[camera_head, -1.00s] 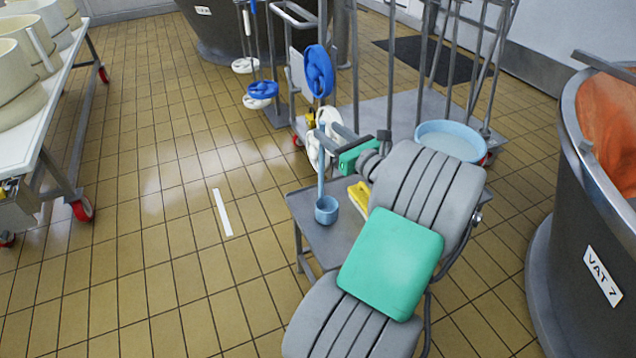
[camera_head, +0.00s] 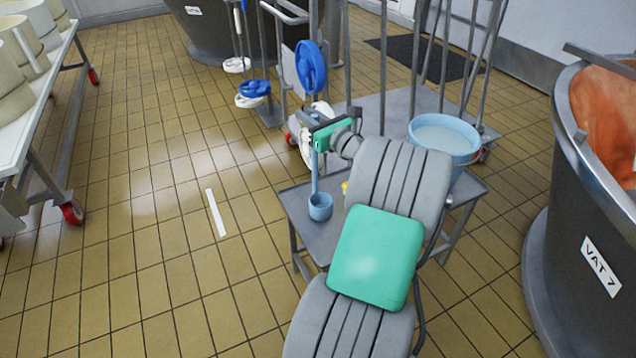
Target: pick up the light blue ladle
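The light blue ladle (camera_head: 320,206) stands upright with its cup on or just above the left end of a small grey table (camera_head: 322,241). Its straight handle rises from the cup. My gripper (camera_head: 312,128), with a green body, is at the upper part of the handle, and the handle's top is hidden behind it. The fingers overlap the handle in the picture. I cannot tell whether they are closed on it.
A yellow item (camera_head: 345,187) on the table is mostly hidden by my arm. Vat 7 (camera_head: 568,200) stands at right. A cheese-mould table (camera_head: 40,125) is at left. The floor between is clear.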

